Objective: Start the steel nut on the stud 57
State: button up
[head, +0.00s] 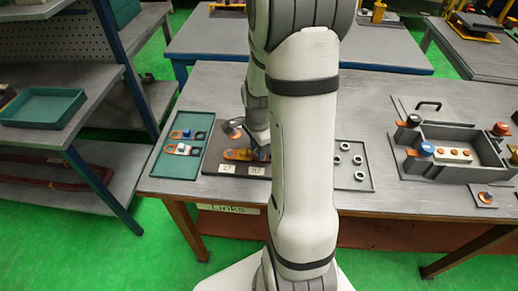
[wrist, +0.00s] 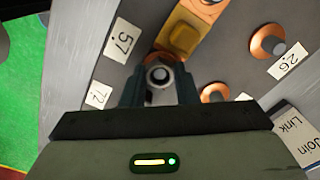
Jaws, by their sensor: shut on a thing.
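In the wrist view, my gripper (wrist: 160,88) is shut on the steel nut (wrist: 159,74), a small grey ring between its two fingertips. The nut lies over a copper-coloured round base beside the white label 57 (wrist: 123,42). The stud 57 itself is hidden behind the nut and fingers, and I cannot tell whether the nut touches its thread. A yellow-orange link (wrist: 183,38) runs up from this base toward another round terminal. In the head view, my arm covers most of the gripper and the nut.
In the wrist view, copper terminals stand close by, one (wrist: 268,42) beside label 26 (wrist: 288,60) and another (wrist: 215,92) right of the fingers. In the head view, a tray of loose nuts (head: 371,183) lies right of my arm and a teal tray (head: 163,169) with links lies left.

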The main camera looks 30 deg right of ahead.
jog(key=shift+s+f+m, duration=0.1)
jog(key=shift+m, duration=0.7)
jog(key=o, duration=0.9)
jog(key=shift+o, duration=0.2)
jog(key=shift+r+p, duration=2.5)
jog(key=shift+r, duration=1.15)
